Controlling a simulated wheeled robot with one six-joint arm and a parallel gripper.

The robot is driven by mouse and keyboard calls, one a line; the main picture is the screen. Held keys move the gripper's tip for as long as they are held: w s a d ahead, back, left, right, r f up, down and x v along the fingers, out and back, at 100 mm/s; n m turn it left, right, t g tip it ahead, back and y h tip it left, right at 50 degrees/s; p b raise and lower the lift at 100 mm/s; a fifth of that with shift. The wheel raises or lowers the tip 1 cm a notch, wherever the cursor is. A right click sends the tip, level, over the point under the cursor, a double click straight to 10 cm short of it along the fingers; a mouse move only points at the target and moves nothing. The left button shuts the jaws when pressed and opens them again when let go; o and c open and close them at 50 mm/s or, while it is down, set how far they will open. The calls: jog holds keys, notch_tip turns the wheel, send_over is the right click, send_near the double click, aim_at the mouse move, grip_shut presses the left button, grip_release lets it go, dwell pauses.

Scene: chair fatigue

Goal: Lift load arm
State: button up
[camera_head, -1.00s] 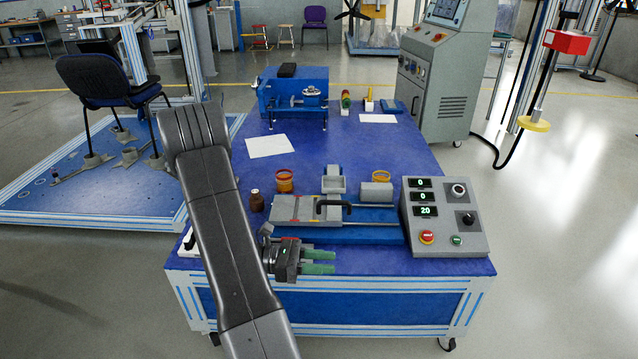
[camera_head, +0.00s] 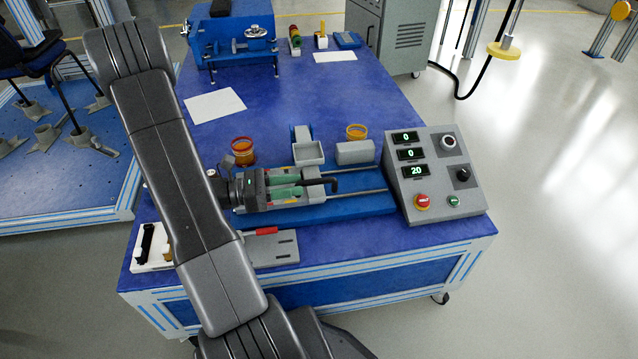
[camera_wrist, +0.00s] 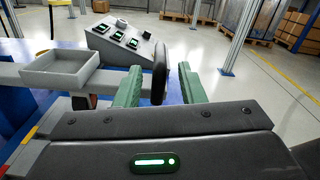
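A fixture with a blue base (camera_head: 350,207) stands on the blue table, with rails and a grey block. A black bent handle (camera_head: 325,182), which looks like the load arm's grip, rises from it. My gripper (camera_head: 288,187) is over the fixture's left part, its green fingers pointing right at the handle. In the wrist view the handle (camera_wrist: 160,72) stands upright between the two green fingers of my gripper (camera_wrist: 160,84), with a gap visible at least on its right. The fingers are apart. The gripper hides the fixture's left part in the head view.
A grey control box (camera_head: 433,180) with displays and buttons stands right of the fixture. A grey tray (camera_head: 307,153), an orange-rimmed cup (camera_head: 243,152) and a yellow ring (camera_head: 356,132) are behind. A grey plate (camera_head: 272,249) lies in front. Paper sheets lie farther back.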

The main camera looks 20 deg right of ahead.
aim_at(319, 182)
jog(key=shift+b+x, duration=0.6)
jog(key=shift+x, duration=2.9)
grip_shut()
